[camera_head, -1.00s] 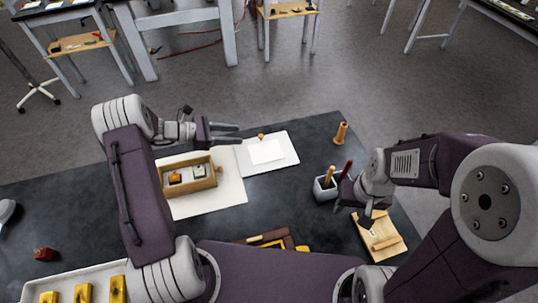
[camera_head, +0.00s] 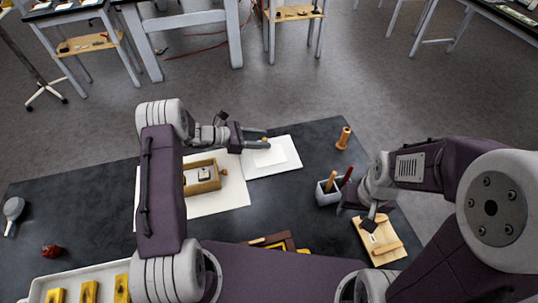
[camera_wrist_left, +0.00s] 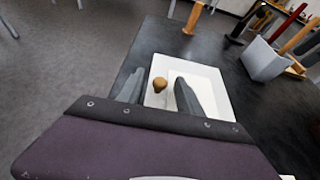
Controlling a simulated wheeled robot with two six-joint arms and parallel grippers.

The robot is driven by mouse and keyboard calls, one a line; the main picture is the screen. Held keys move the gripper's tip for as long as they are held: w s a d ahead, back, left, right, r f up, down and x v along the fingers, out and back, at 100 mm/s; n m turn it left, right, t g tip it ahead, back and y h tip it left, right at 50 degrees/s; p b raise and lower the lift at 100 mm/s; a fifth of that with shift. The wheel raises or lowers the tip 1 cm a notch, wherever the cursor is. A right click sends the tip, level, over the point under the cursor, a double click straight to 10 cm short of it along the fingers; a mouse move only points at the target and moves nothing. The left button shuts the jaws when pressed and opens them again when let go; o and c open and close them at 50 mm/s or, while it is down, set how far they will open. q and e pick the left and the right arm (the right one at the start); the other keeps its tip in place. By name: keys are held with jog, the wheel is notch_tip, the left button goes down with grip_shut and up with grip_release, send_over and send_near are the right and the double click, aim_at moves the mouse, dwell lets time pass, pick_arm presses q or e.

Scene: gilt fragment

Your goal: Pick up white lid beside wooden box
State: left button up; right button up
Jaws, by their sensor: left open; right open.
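The white lid (camera_head: 284,160) is a flat square with a raised centre and a small wooden knob (camera_head: 265,140). It lies right of the open wooden box (camera_head: 207,186), which holds a small pale block. My left gripper (camera_head: 267,139) is open and reaches over the lid's far left part, by the knob. In the left wrist view the white lid (camera_wrist_left: 212,77) lies beyond the fingers, and the knob (camera_wrist_left: 160,84) shows between them. I cannot tell how high the fingers are above the lid. My right gripper (camera_head: 369,216) is over a wooden board at right; its fingers are partly hidden.
A grey holder (camera_head: 328,193) with upright tools stands right of the lid. A wooden spool (camera_head: 344,138) stands near the table's far edge. The wooden board (camera_head: 379,246) lies at right. A white tray (camera_head: 103,275) with yellow pieces is at front left. Dark tabletop between lid and holder is clear.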

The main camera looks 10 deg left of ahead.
pick_arm(q)
grip_shut()
jog(key=shift+r, duration=0.1)
jog(key=shift+a+r, duration=0.1)
jog(key=shift+r, duration=0.1)
notch_tip(320, 180, up, 4)
jog(key=shift+f, duration=0.1)
jog(key=s+d+r+b, duration=0.1)
jog(key=s+d+r, duration=0.5)
jog(key=d, duration=0.3)
jog(key=shift+s+d+r, duration=0.3)
jog(key=shift+d+r, duration=0.1)
